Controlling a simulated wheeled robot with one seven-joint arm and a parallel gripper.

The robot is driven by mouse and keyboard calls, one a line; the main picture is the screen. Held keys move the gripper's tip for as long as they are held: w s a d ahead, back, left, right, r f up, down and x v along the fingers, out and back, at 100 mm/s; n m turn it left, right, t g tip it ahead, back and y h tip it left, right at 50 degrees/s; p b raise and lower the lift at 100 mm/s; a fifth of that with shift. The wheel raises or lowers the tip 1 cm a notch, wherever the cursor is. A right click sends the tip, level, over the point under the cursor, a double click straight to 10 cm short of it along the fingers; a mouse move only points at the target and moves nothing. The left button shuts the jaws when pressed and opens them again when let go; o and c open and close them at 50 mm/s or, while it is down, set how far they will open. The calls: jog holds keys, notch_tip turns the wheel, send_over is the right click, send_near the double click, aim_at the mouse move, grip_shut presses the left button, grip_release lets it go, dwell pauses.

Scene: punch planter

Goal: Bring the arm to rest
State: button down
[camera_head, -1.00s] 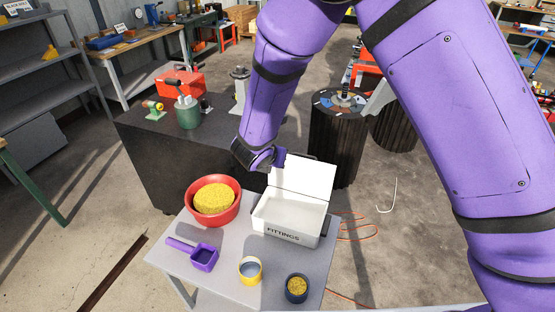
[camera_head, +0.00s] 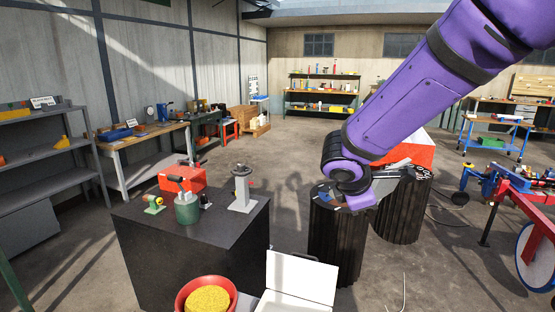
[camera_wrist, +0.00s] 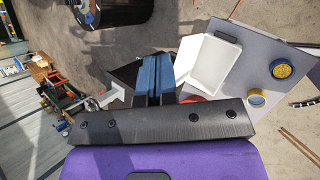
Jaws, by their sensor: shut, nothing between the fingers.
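My gripper (camera_wrist: 152,78) shows in the wrist view with its two dark blue fingers side by side, shut and empty. It is in the air, clear of everything I can see. In the head view my purple arm reaches in from the upper right, and its folded end hangs in front of the black ribbed drums; the fingers cannot be made out there. The open white box (camera_wrist: 214,62) stands on the grey table (camera_wrist: 252,62), right of the fingers in the wrist view. It also shows at the bottom of the head view (camera_head: 300,278).
A red bowl (camera_head: 182,296) of yellow grains is beside the box. A black block (camera_head: 170,250) carries a green pot (camera_head: 187,210). A ribbed drum (camera_head: 333,245) stands behind the box.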

jog(key=s+d+r+m+g+y, duration=0.2)
jog(key=s+d+r+m, duration=0.6)
jog(key=s+d, duration=0.15)
jog(key=s+d+r+m+y, duration=0.1)
jog(key=s+m, duration=0.3)
jog(key=s, duration=0.4)
jog(key=s+r+m+t+y, duration=0.1)
jog(key=s+r+m+y, duration=0.1)
jog(key=s+m, duration=0.3)
jog(key=s, duration=0.3)
jog(key=shift+s+d+r+m+t, duration=0.15)
jog(key=shift+d+m+t, duration=0.15)
jog(key=shift+d, duration=0.1)
jog(key=shift+a, duration=0.1)
